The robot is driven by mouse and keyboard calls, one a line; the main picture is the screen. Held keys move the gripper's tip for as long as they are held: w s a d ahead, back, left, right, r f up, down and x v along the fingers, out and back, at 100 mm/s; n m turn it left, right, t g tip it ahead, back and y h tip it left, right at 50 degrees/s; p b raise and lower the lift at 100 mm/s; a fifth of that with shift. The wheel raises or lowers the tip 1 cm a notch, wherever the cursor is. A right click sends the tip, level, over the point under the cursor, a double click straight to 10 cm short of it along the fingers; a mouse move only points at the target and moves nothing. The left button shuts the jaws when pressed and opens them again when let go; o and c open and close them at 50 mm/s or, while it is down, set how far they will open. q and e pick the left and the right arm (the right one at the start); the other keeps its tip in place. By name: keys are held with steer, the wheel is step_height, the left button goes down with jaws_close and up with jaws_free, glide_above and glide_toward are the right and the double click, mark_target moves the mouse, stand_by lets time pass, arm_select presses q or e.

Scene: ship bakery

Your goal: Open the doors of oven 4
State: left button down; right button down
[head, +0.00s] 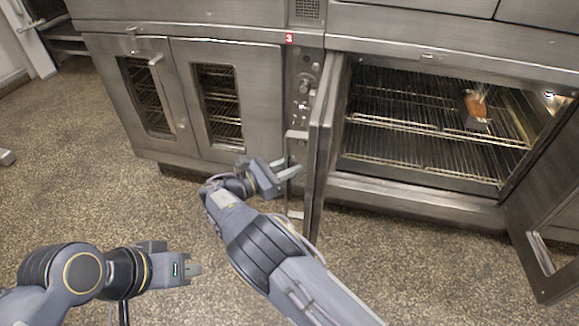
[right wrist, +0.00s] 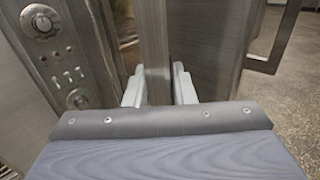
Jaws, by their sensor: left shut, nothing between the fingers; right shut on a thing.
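The oven on the right stands open; its number does not show. Its left door (head: 320,150) is swung out and seen nearly edge-on. Its right door (head: 552,205) is also swung out, at the right edge. My right gripper (head: 291,172) is at the outer face of the left door, shut on the door's upright handle (right wrist: 155,45). In the right wrist view the handle passes between the fingers (right wrist: 158,90), beside the door face (right wrist: 210,45). My left gripper (head: 196,268) is shut and empty, low over the floor at the left, away from the doors.
The oven to the left has both doors (head: 150,95) closed; a red label 3 (head: 290,38) sits above the control panel (head: 303,85) between the ovens. Wire racks (head: 400,125) and a small brown item (head: 476,108) show inside the open oven. The speckled floor (head: 110,200) is clear.

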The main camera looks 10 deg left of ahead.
steer(key=shift+s+a+f, duration=0.15)
steer(key=c, duration=1.3)
jaws_free()
steer(key=shift+o, duration=0.5)
steer(key=v, duration=0.7)
steer(key=shift+s+a+p, duration=0.25)
steer(key=shift+p, duration=0.2)
